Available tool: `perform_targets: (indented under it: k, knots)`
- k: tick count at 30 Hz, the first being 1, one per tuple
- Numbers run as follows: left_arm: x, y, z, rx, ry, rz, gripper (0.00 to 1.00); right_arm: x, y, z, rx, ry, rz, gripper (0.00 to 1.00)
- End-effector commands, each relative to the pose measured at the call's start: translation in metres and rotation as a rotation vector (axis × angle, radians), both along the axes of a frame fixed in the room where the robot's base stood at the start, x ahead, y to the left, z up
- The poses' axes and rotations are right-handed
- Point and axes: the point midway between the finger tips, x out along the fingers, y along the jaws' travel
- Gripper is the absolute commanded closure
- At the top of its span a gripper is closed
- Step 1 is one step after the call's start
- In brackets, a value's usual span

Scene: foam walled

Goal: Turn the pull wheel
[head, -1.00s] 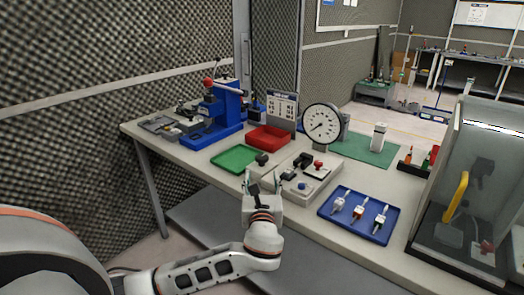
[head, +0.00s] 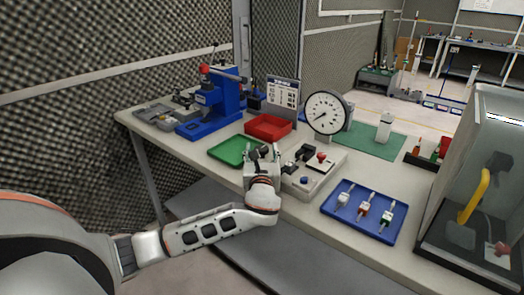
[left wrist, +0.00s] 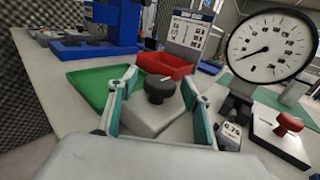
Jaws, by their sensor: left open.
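The pull wheel appears to be the black knob (left wrist: 160,91) with a white mark, on top of a light grey box (left wrist: 152,118). The box belongs to a bench device (head: 312,178) with a red knob (head: 321,156) and a round white dial gauge (head: 326,113). My left gripper (head: 263,151) is open and empty over the device's left end. In the left wrist view its teal-lined fingers (left wrist: 158,104) stand on either side of the black knob, with a gap on both sides. The gripper mostly hides the knob in the head view. My right gripper is out of view.
A green tray (head: 222,147) and a red bin (head: 267,126) lie beyond the gripper. A blue tray (head: 340,214) with several small parts is to the right. A blue press (head: 213,104) stands at the back left, a clear-walled cabinet (head: 485,200) at the right.

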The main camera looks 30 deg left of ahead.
Motion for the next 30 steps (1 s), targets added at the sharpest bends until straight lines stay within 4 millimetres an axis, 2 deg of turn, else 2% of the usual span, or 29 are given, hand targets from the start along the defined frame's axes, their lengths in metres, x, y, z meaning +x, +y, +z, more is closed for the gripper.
perform_targets:
  k: [10, 12, 15, 23, 30]
  knots:
    - [0.004, 0.003, 0.001, 0.001, -0.001, 0.0, 0.51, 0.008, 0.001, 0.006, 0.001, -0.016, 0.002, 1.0]
    - [0.004, 0.003, 0.001, 0.001, -0.001, 0.0, 0.69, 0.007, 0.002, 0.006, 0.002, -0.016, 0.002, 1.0]
    - [0.004, 0.003, 0.001, 0.001, -0.001, 0.0, 0.9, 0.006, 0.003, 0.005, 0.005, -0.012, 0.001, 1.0]
    - [0.004, 0.003, 0.001, 0.001, -0.001, -0.011, 0.9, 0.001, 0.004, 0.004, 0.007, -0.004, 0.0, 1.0]
    - [0.003, 0.004, 0.004, 0.005, -0.001, -0.1, 0.9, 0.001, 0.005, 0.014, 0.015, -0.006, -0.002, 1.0]
